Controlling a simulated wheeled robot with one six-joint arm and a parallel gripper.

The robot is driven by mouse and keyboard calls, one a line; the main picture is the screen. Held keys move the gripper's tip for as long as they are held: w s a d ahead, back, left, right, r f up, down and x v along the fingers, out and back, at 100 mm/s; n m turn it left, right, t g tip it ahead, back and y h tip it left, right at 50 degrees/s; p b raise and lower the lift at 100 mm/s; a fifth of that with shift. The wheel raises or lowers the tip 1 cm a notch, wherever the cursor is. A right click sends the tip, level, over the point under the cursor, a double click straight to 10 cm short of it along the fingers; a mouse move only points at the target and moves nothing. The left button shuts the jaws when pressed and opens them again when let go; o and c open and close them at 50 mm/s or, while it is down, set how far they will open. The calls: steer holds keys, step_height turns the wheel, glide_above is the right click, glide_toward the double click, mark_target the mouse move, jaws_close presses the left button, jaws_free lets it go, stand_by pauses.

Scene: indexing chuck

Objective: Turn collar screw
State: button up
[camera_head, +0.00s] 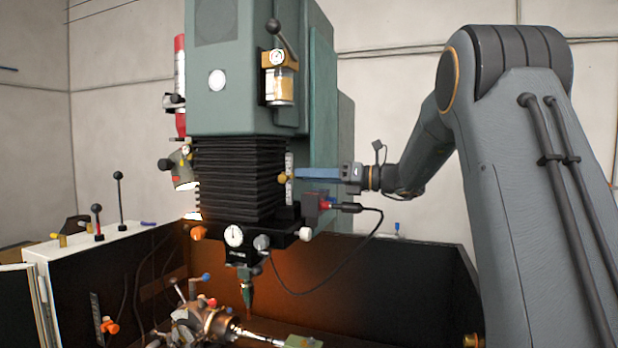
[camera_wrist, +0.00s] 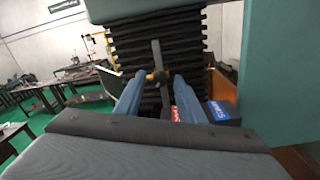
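A small brass collar screw (camera_head: 282,179) sits on a thin upright scale rod (camera_head: 289,165) in front of the black bellows of the green machine head. In the wrist view the brass piece (camera_wrist: 157,76) shows between the tips of my two blue fingers, with the grey rod (camera_wrist: 156,55) rising behind it. My gripper (camera_head: 297,173) reaches in level from the right, its tips right by the screw; it also shows in the wrist view (camera_wrist: 158,84). The fingers stand apart, with a gap around the screw. Whether either tip touches it I cannot tell.
The black bellows (camera_head: 240,180) is close behind the rod. A red-and-grey block (camera_head: 316,208) with a black cable hangs just below my gripper. A dial gauge (camera_head: 234,236) and spindle are lower. A chuck (camera_head: 205,325) sits in the dark tray below.

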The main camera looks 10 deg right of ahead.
steer(key=b+v, duration=0.3)
steer(key=v, duration=0.4)
steer(key=shift+s+d, duration=0.2)
steer(key=shift+d, duration=0.05)
